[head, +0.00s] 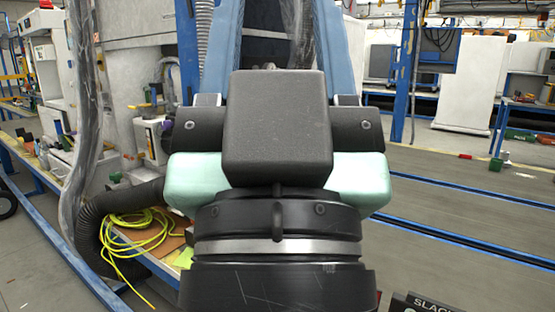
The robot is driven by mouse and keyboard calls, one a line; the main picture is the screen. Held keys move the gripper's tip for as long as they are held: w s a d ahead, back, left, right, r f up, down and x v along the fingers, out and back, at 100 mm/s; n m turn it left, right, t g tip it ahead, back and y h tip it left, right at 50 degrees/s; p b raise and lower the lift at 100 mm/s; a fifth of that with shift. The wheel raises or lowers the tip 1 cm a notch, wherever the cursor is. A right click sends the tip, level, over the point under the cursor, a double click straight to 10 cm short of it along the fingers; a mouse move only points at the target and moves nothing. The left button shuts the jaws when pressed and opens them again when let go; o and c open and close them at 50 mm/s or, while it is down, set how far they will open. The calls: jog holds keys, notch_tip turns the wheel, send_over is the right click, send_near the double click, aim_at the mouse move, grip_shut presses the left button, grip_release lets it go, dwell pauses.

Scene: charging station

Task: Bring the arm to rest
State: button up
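A large black and pale green assembly, which looks like the end of my own arm, stands upright and centred, close in front of the head camera. It has a dark ringed base with a silver band, a black block facing me, and pale green parts on both sides. I cannot make out two fingertips, so I cannot tell whether my gripper is open or shut. No held object shows. The block hides what lies directly behind it.
Coiled yellow cable (140,236) lies at the lower left by a ribbed black hose (112,212). Blue rails (455,240) cross the floor on the right. A white cabinet (472,84) stands behind them.

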notch_tip(320, 180, up, 31)
jog(key=p, duration=2.9)
